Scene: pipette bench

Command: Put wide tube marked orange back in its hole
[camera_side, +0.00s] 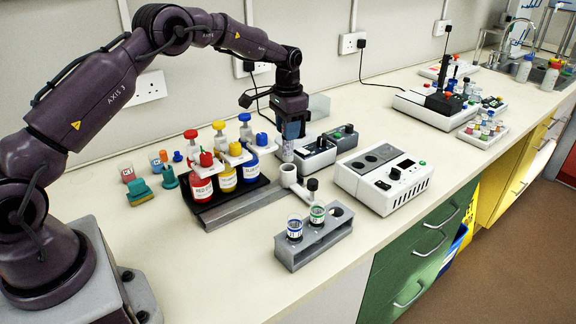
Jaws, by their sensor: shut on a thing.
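My gripper (289,140) points down near the back of the bench, behind the grey rack. It is shut on a pale, see-through tube (288,153), of which only the lower part shows below the jaws. No orange mark can be made out on it at this size. The grey rack (316,249) stands near the front edge. It holds a blue-marked tube (295,228) on the left and a green-marked tube with a dark cap (316,211) in the middle. The right hole (337,211) of the rack is empty.
Red (202,188), yellow (226,177) and blue (247,165) bottles stand on a black tray left of my gripper. A grey stand with a white ring (291,172) lies between gripper and rack. A white device (383,181) stands right of the rack.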

